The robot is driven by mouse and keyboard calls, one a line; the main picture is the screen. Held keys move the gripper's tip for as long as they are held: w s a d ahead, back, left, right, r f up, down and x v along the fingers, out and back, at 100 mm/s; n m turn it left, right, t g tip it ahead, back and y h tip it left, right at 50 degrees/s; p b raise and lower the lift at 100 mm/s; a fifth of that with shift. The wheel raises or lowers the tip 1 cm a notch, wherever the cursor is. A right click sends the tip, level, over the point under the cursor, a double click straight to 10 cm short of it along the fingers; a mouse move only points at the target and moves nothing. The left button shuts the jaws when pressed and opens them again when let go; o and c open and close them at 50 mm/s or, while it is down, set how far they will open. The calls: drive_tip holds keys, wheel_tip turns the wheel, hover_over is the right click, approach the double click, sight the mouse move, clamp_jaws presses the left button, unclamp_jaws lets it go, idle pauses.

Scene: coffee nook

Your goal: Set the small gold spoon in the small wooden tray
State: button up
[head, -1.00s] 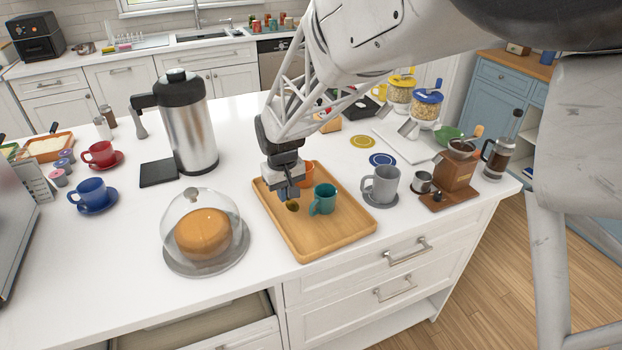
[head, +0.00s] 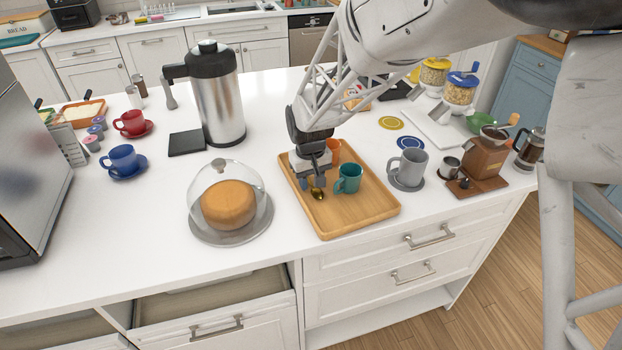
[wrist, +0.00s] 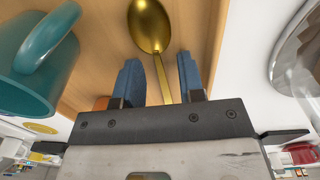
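The small gold spoon (head: 318,194) lies in the small wooden tray (head: 352,224), near its left edge. In the wrist view the spoon (wrist: 150,26) has its bowl at the top and its handle running down between my fingers. My gripper (head: 314,184) is low over the left part of the tray, pointing down. In the wrist view my gripper (wrist: 160,82) is open, with a gap on each side of the handle. The handle's end is hidden behind the gripper body.
A teal mug (head: 348,179) stands in the tray just right of my gripper, and an orange cup (head: 333,151) stands behind it. A glass-domed cake (head: 229,205) is close on the left. A grey mug (head: 410,167) stands right of the tray. The tray's front right is clear.

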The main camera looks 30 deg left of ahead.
sight(310, 184)
drive_tip(key=shift+r, duration=0.15)
wheel_tip(310, 184, up, 12)
idle(0.9)
drive_tip(key=shift+s+a, duration=0.1)
idle(0.5)
